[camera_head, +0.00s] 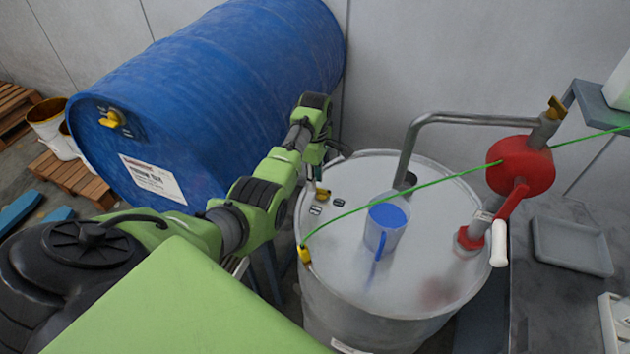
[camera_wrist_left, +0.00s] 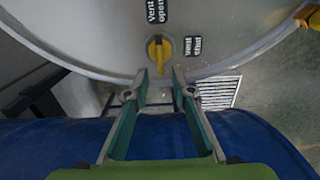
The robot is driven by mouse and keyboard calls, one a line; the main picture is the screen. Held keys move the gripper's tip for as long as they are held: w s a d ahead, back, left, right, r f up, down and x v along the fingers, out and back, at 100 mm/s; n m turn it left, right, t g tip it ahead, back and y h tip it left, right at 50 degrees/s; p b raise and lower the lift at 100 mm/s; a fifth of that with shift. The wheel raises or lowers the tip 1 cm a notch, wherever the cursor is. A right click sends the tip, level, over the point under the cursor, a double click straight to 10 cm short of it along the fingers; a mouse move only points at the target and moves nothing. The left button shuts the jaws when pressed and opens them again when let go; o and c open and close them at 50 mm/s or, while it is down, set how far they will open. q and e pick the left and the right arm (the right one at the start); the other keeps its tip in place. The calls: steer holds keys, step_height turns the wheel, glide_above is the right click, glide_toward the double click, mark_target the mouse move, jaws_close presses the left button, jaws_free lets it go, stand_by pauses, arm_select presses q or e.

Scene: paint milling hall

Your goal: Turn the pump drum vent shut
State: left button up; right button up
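The pump drum (camera_head: 395,300) is a pale grey drum with a flat lid. Its vent (camera_head: 322,193) is a small yellow knob near the lid's left rim. In the left wrist view the vent knob (camera_wrist_left: 157,50) lies in line with the "Vent open" label (camera_wrist_left: 157,11); the "Vent shut" label (camera_wrist_left: 193,46) is to its right. My left gripper (camera_wrist_left: 158,78) is open, with its fingertips on either side of the knob's near end. I cannot tell whether they touch it. My left arm reaches over from the left in the head view. My right gripper is not in view.
A blue jug (camera_head: 385,225) stands on the lid, right of the vent. A red hand pump (camera_head: 520,167) with a bent grey pipe rises at the lid's right. A green wire (camera_head: 420,182) crosses above the lid. A large blue drum (camera_head: 225,85) lies behind my left arm.

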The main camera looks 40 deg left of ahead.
arm_select(q)
steer(key=shift+f, duration=0.45)
steer(key=shift+s+f, duration=0.1)
steer(key=shift+f, duration=0.4)
jaws_close()
steer(key=m, duration=0.2)
steer(key=w+m, duration=0.1)
steer(key=m, duration=0.4)
steer(key=shift+w+m, duration=0.3)
steer(key=shift+w, duration=0.05)
steer(key=m, duration=0.3)
steer(key=w+d+m, duration=0.1)
steer(key=m, duration=0.1)
steer(key=shift+b, duration=0.35)
steer(key=m, duration=0.5)
steer(key=shift+w+d, duration=0.2)
steer(key=shift+d, duration=0.2)
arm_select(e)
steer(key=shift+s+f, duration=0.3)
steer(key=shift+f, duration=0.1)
arm_select(q)
steer(key=shift+m, duration=0.3)
